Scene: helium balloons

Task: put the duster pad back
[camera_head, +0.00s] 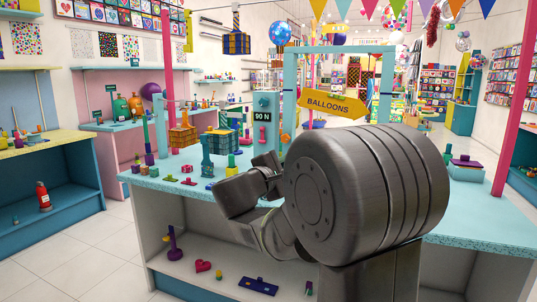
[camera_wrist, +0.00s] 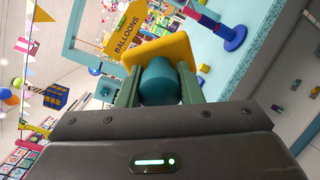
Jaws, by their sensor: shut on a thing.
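In the wrist view my gripper (camera_wrist: 160,72) is shut on a teal round grip, with one green finger on each side of it. A yellow pad (camera_wrist: 165,47) shows just beyond the teal grip (camera_wrist: 160,86). I take the two together as the duster pad, seen from its grip side. The pad's far face is hidden. In the head view my own dark arm fills the middle and right, and the gripper and pad cannot be made out there. No place for the pad can be told for sure.
A BALLOONS sign (camera_head: 333,104) hangs on a teal frame behind. A lower shelf (camera_head: 215,272) holds loose pieces. Floor at left is clear.

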